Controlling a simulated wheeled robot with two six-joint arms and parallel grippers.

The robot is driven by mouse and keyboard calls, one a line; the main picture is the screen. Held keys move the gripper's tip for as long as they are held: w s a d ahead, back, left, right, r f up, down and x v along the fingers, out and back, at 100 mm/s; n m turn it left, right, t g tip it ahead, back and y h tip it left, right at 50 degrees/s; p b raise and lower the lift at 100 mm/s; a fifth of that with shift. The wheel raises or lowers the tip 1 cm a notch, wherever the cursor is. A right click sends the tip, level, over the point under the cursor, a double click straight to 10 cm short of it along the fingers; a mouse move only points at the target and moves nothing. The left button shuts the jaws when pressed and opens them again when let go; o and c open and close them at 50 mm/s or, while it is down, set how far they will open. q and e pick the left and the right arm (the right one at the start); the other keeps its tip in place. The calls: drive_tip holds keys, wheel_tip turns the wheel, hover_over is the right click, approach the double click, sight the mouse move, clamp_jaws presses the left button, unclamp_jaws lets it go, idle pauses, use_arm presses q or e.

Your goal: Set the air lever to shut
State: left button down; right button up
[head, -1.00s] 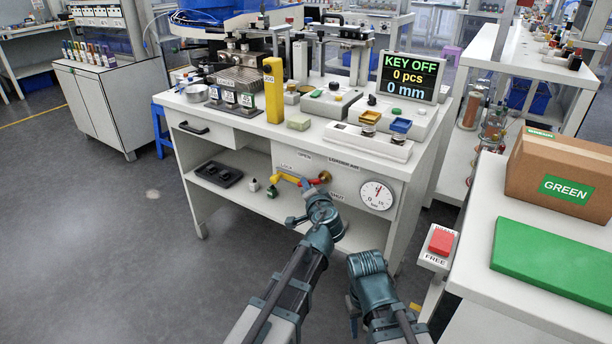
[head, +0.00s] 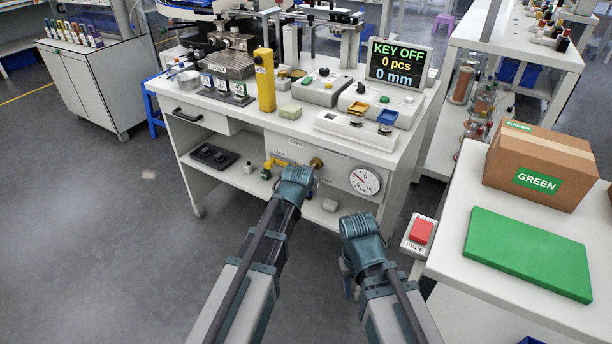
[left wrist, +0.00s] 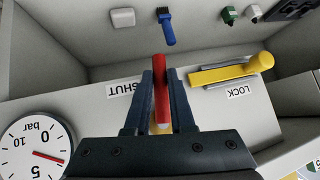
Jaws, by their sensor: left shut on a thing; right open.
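The red air lever (left wrist: 161,66) is between the fingers of my left gripper (left wrist: 162,88) in the left wrist view. The gripper is shut on it. That view is upside down; the lever points to its top, so down along the panel, beside the SHUT label (left wrist: 122,88). In the head view my left gripper (head: 298,180) hides the lever. The brass valve (head: 316,162) shows just above it. My right gripper (head: 352,262) is open, in front of the bench, away from the lever; its fingertips are hard to see.
A yellow lock handle (left wrist: 230,73) is beside the lever. A round gauge (head: 365,180) is to the right on the panel. A blue handle (left wrist: 166,28) and small parts are near the lower shelf. A side table with a green mat (head: 527,252) stands right.

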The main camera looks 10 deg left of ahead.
use_arm(q)
drive_tip(key=shift+s+d+n+g+h+p, duration=0.15)
drive_tip(key=shift+d+n+g+h+p, duration=0.2)
drive_tip(key=shift+h, duration=0.35)
drive_tip(key=c, duration=0.8)
unclamp_jaws()
drive_tip(key=shift+o, duration=0.2)
drive_tip(key=p+v, duration=0.9)
drive_tip(key=v, duration=0.5)
drive_tip(key=shift+p, duration=0.4)
